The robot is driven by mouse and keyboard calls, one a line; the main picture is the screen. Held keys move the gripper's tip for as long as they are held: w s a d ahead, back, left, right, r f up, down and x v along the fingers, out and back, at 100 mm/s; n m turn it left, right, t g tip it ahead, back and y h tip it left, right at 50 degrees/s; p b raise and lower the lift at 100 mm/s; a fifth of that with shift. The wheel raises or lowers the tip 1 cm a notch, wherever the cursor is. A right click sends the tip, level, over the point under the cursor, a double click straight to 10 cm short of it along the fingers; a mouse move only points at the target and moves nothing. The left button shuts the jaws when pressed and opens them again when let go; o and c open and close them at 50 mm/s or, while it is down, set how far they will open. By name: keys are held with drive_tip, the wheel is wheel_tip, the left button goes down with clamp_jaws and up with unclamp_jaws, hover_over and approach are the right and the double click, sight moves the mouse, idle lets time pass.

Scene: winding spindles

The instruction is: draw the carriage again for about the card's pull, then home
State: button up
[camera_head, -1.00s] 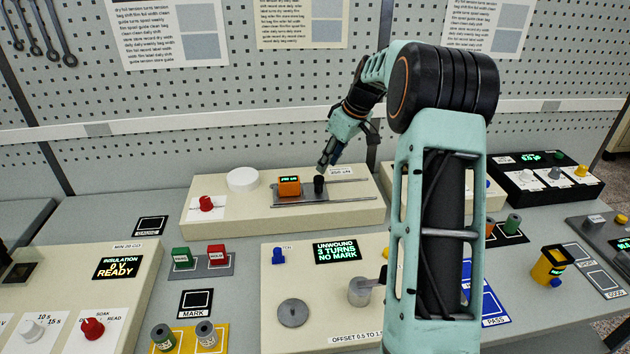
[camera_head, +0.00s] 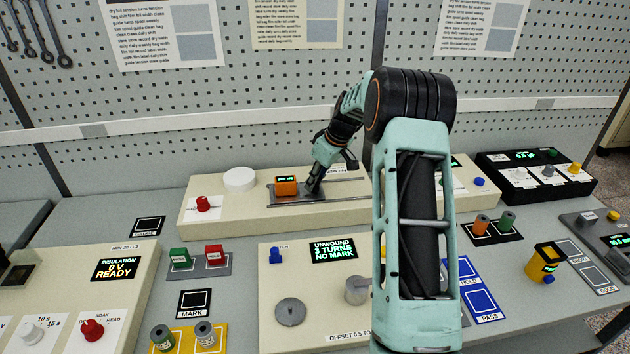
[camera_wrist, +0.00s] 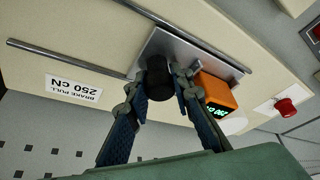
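The carriage is a grey plate (camera_head: 283,200) on two rails, with an orange gauge (camera_head: 286,186) and an upright black knob on it. In the wrist view the black knob (camera_wrist: 158,78) stands between my two fingertips, beside the orange gauge (camera_wrist: 215,93). My gripper (camera_head: 313,186) is down at the knob, which it mostly hides in the head view. The fingertips look close against the knob's sides; I cannot tell whether they press on it. A card reading "BRAKE PULL 250 CN" (camera_wrist: 74,88) is beside the rails.
A white round disc (camera_head: 239,179) and a red knob (camera_head: 203,204) are left of the carriage on the same cream box. Free rail (camera_wrist: 60,63) extends on the card's side. The "UNWOUND 3 TURNS NO MARK" display (camera_head: 333,250) stands in front.

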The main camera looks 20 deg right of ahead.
clamp_jaws()
drive_tip(key=d, duration=0.3)
drive_tip(key=s+d+b, duration=0.1)
drive_tip(key=d, duration=0.3)
drive_tip(key=s+d+b, duration=0.1)
drive_tip(key=d, duration=0.2)
drive_tip(key=shift+d, duration=0.2)
drive_tip(key=shift+s, duration=0.1)
drive_tip(key=shift+o, duration=1.8)
unclamp_jaws()
